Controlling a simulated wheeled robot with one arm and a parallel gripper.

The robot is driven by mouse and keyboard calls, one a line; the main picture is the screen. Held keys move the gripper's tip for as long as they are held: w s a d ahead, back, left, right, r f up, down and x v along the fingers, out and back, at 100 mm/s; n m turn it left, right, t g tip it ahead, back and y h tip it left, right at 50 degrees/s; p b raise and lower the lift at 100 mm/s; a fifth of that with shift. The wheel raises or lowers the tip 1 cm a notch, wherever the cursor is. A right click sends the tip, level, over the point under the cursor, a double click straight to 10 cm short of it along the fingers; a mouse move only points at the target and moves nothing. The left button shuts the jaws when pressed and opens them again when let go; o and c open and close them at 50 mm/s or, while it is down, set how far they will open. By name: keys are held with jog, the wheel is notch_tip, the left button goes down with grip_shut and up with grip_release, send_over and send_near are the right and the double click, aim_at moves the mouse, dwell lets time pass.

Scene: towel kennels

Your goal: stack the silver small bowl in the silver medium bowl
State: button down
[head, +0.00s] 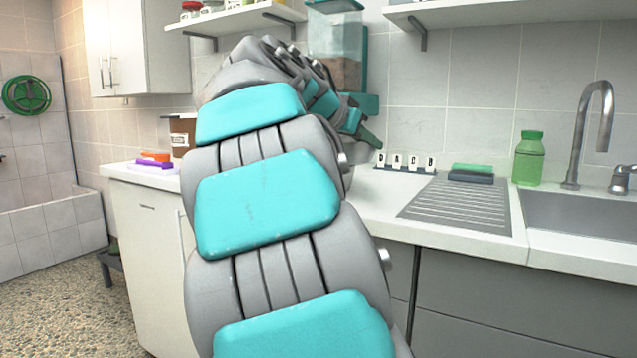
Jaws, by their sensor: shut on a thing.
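My gripper (366,135) is partly in view at the far end of my arm, over the back of the counter and left of the letter cards. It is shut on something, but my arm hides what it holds. Neither the silver small bowl nor the silver medium bowl can be made out. The part of the counter behind my arm is hidden.
The white counter (377,217) holds letter cards (406,161), a ribbed drainboard (460,204), a sponge (471,173), a green bottle (529,159) and a sink with a tap (597,115). A food dispenser (335,45) stands behind. A brown tub (183,134) is left.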

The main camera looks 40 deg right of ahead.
aim_at(334, 140)
jog(key=w+d+p, duration=0.1)
jog(key=w, duration=0.3)
jog(key=w+d+f+p, duration=0.1)
jog(key=w, duration=0.4)
jog(key=w+d+p, duration=0.1)
jog(key=w, duration=0.4)
jog(key=shift+w+d+f, duration=0.2)
jog(key=shift+w+d, duration=0.05)
jog(key=shift+w+f, duration=0.1)
jog(key=shift+f, duration=1.7)
jog(key=shift+f+b, duration=0.35)
jog(key=shift+b, duration=0.15)
jog(key=shift+f+b, duration=0.3)
jog(key=shift+b, duration=0.05)
jog(key=c, duration=1)
grip_release()
